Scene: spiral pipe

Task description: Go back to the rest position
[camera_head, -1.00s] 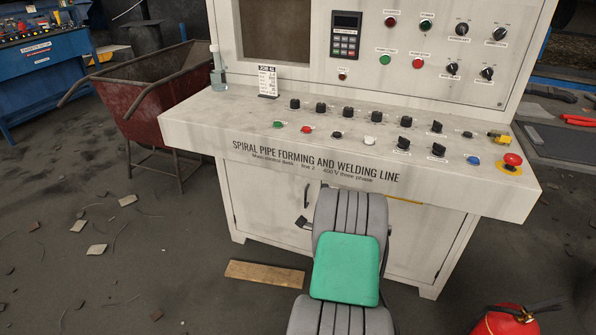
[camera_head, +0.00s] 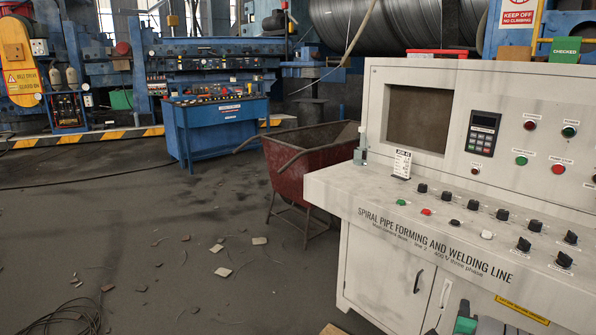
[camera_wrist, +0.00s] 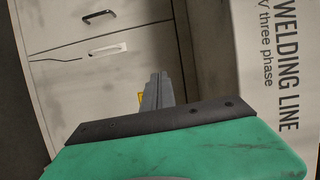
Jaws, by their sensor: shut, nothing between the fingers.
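In the wrist view my gripper (camera_wrist: 158,78) points at the front of the grey-white control desk. Its grey fingers are together with nothing between them, beyond my green wrist cover. In the head view only a small green and dark part of my arm shows at the bottom edge, in front of the desk; the fingertips cannot be made out there. The control desk (camera_head: 395,250), marked "Spiral pipe forming and welding line", fills the right side, with knobs, coloured buttons and a keypad. Its cabinet doors show in the wrist view (camera_wrist: 60,75), apart from my fingers.
A rusty red wheelbarrow (camera_head: 310,165) stands left of the desk. A blue console (camera_head: 215,135) and blue machinery are behind it. Scraps (camera_head: 222,271) and coiled cable (camera_head: 75,318) lie on the dark floor; the left floor is largely open.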

